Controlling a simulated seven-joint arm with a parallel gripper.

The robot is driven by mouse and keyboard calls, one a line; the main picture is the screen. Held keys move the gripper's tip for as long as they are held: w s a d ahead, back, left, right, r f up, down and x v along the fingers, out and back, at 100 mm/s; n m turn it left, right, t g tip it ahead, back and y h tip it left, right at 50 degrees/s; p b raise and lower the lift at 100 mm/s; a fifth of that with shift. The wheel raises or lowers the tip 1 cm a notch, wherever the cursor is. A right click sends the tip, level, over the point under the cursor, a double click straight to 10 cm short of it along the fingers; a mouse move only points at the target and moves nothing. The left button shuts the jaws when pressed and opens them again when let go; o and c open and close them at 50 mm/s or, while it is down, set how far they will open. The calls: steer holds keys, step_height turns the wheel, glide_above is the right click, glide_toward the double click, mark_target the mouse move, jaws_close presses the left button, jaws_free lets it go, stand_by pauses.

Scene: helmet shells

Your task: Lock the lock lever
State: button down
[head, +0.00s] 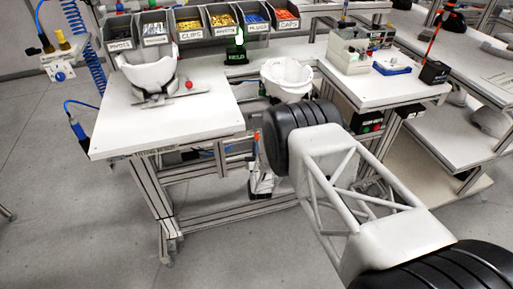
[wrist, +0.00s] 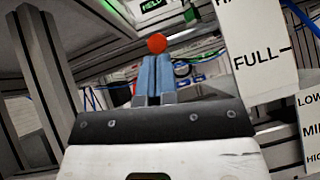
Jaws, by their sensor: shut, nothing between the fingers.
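My gripper (wrist: 154,64) is shut and empty, its two blue-grey fingers side by side in the wrist view. A round red knob (wrist: 156,43) shows just beyond the fingertips; I cannot tell whether they touch it. In the head view a small orange-red tip (head: 257,136) shows by the white table's front right corner, partly behind my arm. Another red ball knob (head: 188,84) is on the fixture beside a white helmet shell (head: 148,72) on the table. No label marks which one is the lock lever.
The white table (head: 200,115) has a metal frame under it. A white panel marked FULL (wrist: 254,55) stands close at the right in the wrist view. Labelled parts bins (head: 187,29) line the table's back. A white tub (head: 287,78) is to its right.

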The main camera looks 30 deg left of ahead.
steer(key=shift+r, duration=0.15)
steer(key=shift+s+d+r+n+g+h, duration=0.15)
steer(key=shift+r+n+g+h, duration=0.1)
steer(key=shift+r+g, duration=0.6)
steer(key=shift+s+d+r+n+g+h, duration=0.15)
steer(key=shift+r+n+g+h, duration=0.1)
steer(key=shift+r+g, duration=0.55)
steer(key=shift+r, duration=0.15)
steer(key=s+d+f, duration=0.5)
steer(key=s+f, duration=0.3)
steer(key=f, duration=0.1)
steer(key=shift+f, duration=0.35)
